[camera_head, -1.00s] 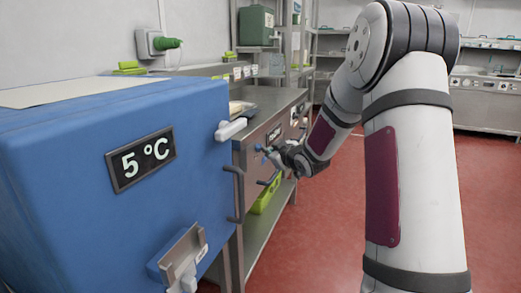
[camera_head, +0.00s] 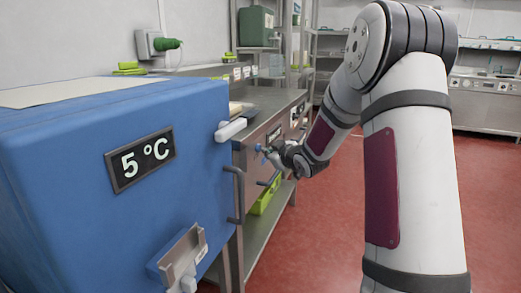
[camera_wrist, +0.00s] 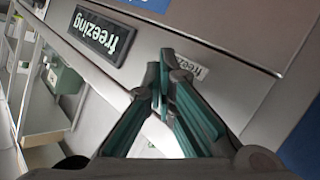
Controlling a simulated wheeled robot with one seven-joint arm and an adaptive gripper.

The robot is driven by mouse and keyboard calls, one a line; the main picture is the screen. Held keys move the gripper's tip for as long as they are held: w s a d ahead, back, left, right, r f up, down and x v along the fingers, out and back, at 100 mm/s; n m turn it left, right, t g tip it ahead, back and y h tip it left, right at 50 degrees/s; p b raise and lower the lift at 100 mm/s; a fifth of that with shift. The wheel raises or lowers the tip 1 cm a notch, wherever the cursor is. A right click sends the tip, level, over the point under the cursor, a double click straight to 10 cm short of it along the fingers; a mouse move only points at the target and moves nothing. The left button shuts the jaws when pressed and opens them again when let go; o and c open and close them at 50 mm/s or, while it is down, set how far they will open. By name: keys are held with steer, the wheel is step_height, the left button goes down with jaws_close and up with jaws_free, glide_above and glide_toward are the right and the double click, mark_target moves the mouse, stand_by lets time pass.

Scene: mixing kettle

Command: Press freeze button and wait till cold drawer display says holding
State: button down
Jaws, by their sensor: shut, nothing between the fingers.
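The cold drawer front shows in the wrist view with a black display (camera_wrist: 103,36) that reads "freezing", upside down in the picture. A small pale label (camera_wrist: 186,62), apparently "freeze", is beside my fingertips and partly covered by them. My gripper (camera_wrist: 162,72) is shut and empty, with its tips at or very near the drawer front. The freeze button itself is hidden behind the fingers, so contact cannot be told. In the head view my gripper (camera_head: 265,153) is at the steel drawer front just below the display (camera_head: 274,135), whose text is too small to read there.
A blue cabinet (camera_head: 75,190) with a "5 °C" display (camera_head: 141,160) and protruding handles stands at the near left. The steel counter (camera_head: 270,98) runs behind it. A lime-green crate (camera_head: 264,198) is below. The red floor (camera_head: 325,240) is clear.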

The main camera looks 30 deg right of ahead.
steer(key=shift+s+d, duration=0.4)
steer(key=shift+s, duration=0.15)
steer(key=shift+s+d+p, duration=0.45)
steer(key=shift+s+d, duration=0.35)
steer(key=shift+s, duration=0.2)
steer(key=shift+s+d+p, duration=0.4)
steer(key=shift+s+d, duration=0.35)
steer(key=shift+s, duration=0.25)
